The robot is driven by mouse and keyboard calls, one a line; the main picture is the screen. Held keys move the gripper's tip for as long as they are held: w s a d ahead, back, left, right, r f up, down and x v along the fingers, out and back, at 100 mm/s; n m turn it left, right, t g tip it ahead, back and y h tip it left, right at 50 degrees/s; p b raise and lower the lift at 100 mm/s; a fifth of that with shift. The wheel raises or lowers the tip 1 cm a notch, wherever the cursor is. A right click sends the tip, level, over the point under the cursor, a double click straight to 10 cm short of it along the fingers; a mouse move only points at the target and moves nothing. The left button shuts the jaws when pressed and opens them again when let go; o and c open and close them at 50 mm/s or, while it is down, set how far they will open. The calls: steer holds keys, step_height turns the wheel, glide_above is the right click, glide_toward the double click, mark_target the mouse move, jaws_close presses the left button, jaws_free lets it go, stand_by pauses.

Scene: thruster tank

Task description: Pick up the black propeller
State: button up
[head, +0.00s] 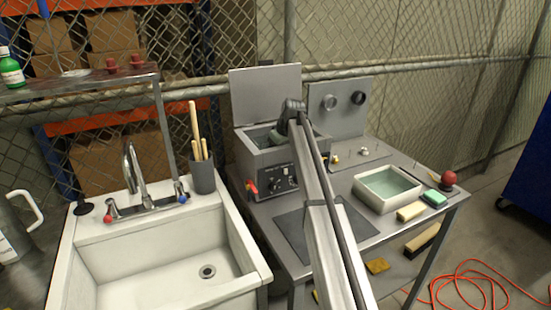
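I cannot make out a black propeller for certain. The grey tank (268,160) with a control panel stands on the metal table, its lid raised at the back. My arm reaches from the bottom of the picture up to the tank. My gripper (281,128) is at or above the tank's open top. It is small and partly hidden by my own arm, so its fingers and anything between them do not show clearly. My arm also hides part of the tank's right side.
A dark mat (292,237) lies in front. The white sink (165,276) is left.

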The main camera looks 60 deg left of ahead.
steer(key=shift+c, duration=0.2)
jaws_close()
stand_by(0.4)
